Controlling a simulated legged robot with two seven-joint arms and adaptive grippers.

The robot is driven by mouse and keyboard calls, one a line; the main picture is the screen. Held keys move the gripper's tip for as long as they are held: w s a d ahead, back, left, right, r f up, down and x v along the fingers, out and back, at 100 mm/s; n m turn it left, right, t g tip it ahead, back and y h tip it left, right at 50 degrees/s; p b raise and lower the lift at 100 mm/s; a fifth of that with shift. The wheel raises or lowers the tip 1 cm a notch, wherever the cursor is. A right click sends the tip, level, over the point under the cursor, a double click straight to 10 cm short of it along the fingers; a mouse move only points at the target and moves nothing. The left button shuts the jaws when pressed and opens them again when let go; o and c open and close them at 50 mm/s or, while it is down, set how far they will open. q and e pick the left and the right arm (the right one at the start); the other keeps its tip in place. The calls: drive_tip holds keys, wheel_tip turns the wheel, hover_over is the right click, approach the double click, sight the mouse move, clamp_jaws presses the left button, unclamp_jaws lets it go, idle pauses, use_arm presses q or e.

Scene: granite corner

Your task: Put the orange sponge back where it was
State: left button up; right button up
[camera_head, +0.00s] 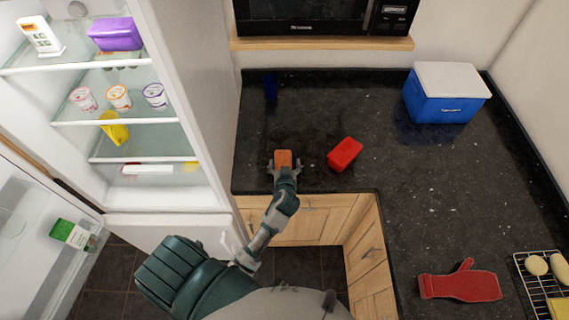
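The orange sponge (283,158) is on or just above the dark granite counter, near its front edge and left of a red block-like item. My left gripper (284,163) is at the sponge, with its fingers on either side of it. The view is too small to tell whether the fingers press on the sponge or stand a little apart from it. Whether the sponge touches the counter cannot be told. My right gripper is not in view.
The red item (345,154) lies close to the right of my gripper. A dark blue item (270,88), a blue cooler (446,95), a red mitt (460,283) and a wire rack (522,262) are on the counter (430,190). An open fridge (120,157) stands left.

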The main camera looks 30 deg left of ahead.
use_arm(q)
drive_tip(key=shift+a, duration=0.25)
drive_tip(key=shift+s+a, duration=0.1)
drive_tip(key=shift+s, duration=0.1)
drive_tip(key=v, duration=0.4)
drive_tip(key=shift+s+a, duration=0.1)
drive_tip(key=shift+s, duration=0.25)
drive_tip(key=w+d+v, duration=0.1)
drive_tip(key=v, duration=0.6)
drive_tip(key=s+d+f+m+g+h, duration=0.1)
drive_tip(key=s+f+m+g+h, duration=0.4)
drive_tip(key=s, duration=0.4)
drive_tip(key=s+d+f+m+g+h, duration=0.2)
drive_tip(key=s+f+m+g, duration=0.1)
drive_tip(key=s+f, duration=0.55)
wheel_tip(320, 180, down, 23)
drive_tip(key=s+g, duration=0.1)
drive_tip(key=s, duration=0.1)
drive_tip(key=s+a+f+g, duration=0.1)
drive_tip(key=s+a+f, duration=0.2)
drive_tip(key=s+f, duration=1.5)
drive_tip(key=shift+s+m+b, duration=0.2)
drive_tip(key=shift+m+b, duration=0.1)
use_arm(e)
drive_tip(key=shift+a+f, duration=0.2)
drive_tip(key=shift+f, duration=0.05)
